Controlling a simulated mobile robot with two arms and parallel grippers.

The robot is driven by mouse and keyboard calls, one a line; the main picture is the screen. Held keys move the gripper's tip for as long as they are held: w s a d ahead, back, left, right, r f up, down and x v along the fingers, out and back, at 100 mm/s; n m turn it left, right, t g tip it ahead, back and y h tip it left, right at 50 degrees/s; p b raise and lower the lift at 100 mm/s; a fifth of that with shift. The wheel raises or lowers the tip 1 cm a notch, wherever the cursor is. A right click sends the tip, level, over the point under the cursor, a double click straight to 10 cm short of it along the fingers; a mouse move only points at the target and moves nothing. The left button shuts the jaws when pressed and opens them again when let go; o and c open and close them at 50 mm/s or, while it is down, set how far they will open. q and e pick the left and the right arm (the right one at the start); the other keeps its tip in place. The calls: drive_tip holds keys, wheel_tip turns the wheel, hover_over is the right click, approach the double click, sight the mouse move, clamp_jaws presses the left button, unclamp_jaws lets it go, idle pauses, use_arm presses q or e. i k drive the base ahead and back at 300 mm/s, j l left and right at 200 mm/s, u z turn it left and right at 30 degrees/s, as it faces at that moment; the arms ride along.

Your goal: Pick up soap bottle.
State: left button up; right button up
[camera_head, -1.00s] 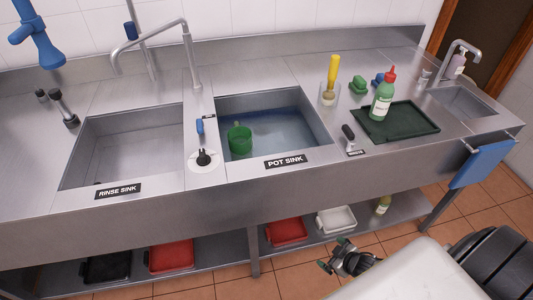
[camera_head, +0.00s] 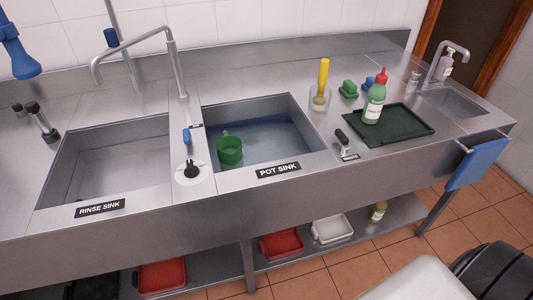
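A green bottle (camera_head: 374,102) with a white label and red cap stands upright on the dark green tray (camera_head: 408,133), right of the pot sink. Another small bottle (camera_head: 378,212), yellow-green, stands on the lower shelf. Which of these the task means by soap bottle, I cannot tell for certain. Neither of my grippers shows; only white and black parts of my own body are at the bottom right.
The pot sink (camera_head: 321,151) holds water and a green cup (camera_head: 229,150). A yellow-handled brush (camera_head: 323,77) stands in a clear holder left of the tray. A blue cloth (camera_head: 477,163) hangs at the counter's right front.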

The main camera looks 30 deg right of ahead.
sight(378, 93)
drive_tip(key=i+z, duration=0.4)
drive_tip(key=i+j+z, duration=0.2)
drive_tip(key=z, duration=0.15)
drive_tip(key=i+j+z, duration=0.2)
drive_tip(key=z, duration=0.2)
